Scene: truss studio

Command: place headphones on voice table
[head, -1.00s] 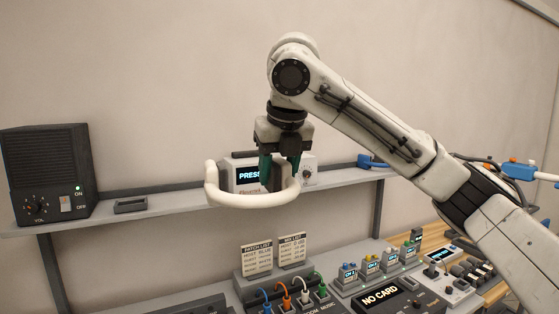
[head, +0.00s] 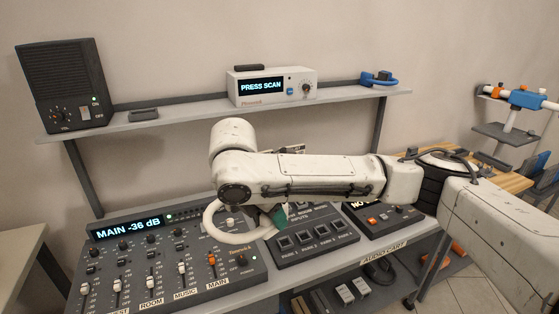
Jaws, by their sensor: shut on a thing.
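The headphones show as a cream curved band (head: 212,228) in the head view. My gripper (head: 277,214), with its teal fingers partly hidden behind my arm, is shut on them. They hang over the right part of the mixer on the audio cart, and I cannot tell whether they touch anything. No table carries a readable voice label. A pale table (head: 18,258) stands at the left edge, and a wooden tabletop (head: 432,157) is at the right behind my arm.
The mixer (head: 165,265) reads MAIN -36 dB. A shelf (head: 190,112) above holds a speaker (head: 65,85), a scanner unit (head: 272,86) reading PRESS SCAN, and a blue item (head: 378,78). A stand with orange and blue clamps (head: 525,98) is at the far right.

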